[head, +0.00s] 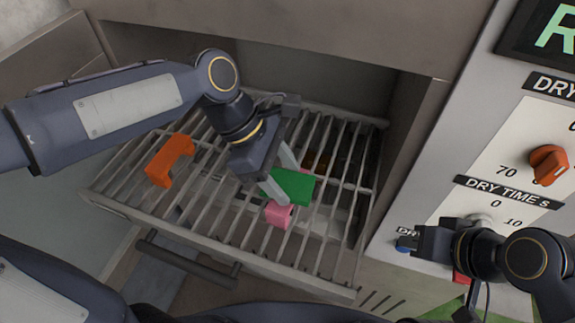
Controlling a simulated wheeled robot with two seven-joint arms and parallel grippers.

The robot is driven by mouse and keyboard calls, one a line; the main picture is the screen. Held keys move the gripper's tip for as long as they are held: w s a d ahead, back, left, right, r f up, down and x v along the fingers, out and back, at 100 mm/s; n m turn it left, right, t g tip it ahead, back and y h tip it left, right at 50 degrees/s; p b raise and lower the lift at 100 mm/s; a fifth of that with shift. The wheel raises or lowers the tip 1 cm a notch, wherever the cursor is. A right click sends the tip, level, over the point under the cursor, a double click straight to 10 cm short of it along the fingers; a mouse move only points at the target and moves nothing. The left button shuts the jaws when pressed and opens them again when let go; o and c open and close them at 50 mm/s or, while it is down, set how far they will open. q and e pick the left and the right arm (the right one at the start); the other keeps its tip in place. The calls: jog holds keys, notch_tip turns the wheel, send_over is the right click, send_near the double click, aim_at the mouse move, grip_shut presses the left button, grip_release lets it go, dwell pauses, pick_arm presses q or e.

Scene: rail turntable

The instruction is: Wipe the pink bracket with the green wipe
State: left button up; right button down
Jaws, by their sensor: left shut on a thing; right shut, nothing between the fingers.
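A pink bracket (279,215) lies on the bars of the metal rack, partly covered by the green wipe (294,187). My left gripper (279,178) reaches down from the left and is shut on the green wipe. The wipe is over the bracket and looks to be against it, but exact contact is hard to tell. My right gripper (408,241) is shut and empty at the lower right, close to the control panel and far from the bracket.
An orange bracket (169,160) lies on the left of the rack (340,236). The pull-out rack has a dark front handle (187,259). The control panel (514,160) at right has an orange knob (549,165). Cabinet walls rise behind the rack.

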pick_arm(q)
notch_tip(320, 180, up, 3)
jog(key=p, duration=0.3)
jog(key=shift+r, duration=0.15)
notch_tip(320, 180, up, 2)
jog(key=shift+r+p, duration=0.2)
jog(key=shift+p, duration=0.7)
jog(key=shift+r, duration=1.2)
